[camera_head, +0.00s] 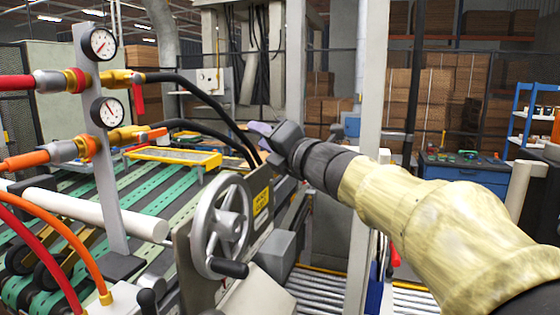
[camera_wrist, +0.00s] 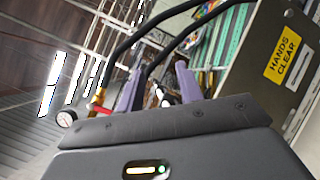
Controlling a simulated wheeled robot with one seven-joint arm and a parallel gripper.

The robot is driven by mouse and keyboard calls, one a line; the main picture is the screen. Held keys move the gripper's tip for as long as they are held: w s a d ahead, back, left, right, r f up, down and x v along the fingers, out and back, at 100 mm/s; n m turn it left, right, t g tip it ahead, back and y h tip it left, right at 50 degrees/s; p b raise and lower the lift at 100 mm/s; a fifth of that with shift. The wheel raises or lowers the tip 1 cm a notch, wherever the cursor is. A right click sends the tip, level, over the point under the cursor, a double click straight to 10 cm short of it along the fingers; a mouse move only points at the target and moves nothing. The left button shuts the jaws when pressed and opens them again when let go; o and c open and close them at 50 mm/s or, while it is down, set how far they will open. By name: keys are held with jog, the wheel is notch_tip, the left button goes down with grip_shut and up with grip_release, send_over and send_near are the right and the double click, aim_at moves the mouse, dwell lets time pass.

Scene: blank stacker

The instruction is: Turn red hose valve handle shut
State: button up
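The red hose (camera_head: 22,83) enters a brass valve (camera_head: 118,79) on the upper line of the grey post. Its red handle (camera_head: 139,98) hangs down, across the line of the pipe. In the wrist view a small red piece, seemingly this handle (camera_wrist: 101,110), shows left of the fingers beside a brass fitting. My gripper (camera_head: 262,135) is well to the right of the valve in the head view, apart from it. In the wrist view its two purple fingers stand apart with nothing held between them (camera_wrist: 160,84).
An orange hose (camera_head: 25,160) feeds a lower valve with an orange handle (camera_head: 152,135) lying along the pipe. Two gauges (camera_head: 103,43) sit on the post (camera_head: 108,190). Black hoses (camera_head: 200,92) arch between the valves and my gripper. A handwheel (camera_head: 226,225) stands below.

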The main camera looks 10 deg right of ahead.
jog(key=w+d+f+m+h, duration=0.2)
jog(key=d+f+m+h, duration=0.1)
jog(key=f+m, duration=0.2)
jog(key=shift+d+f+m+t+h, duration=0.15)
jog(key=shift+f+m+t+h, duration=0.2)
jog(key=shift+m, duration=0.45)
jog(key=n+g+y+b, duration=0.2)
jog(key=n+g+y, duration=0.7)
jog(key=n, duration=1.5)
send_near(141, 100)
jog(key=v, duration=0.5)
jog(key=shift+s+r+h, duration=0.25)
jog(key=p+x, duration=0.7)
jog(key=x, duration=0.9)
jog(key=shift+w+r, duration=0.15)
jog(key=shift+w+a, duration=0.2)
jog(key=shift+a, duration=0.4)
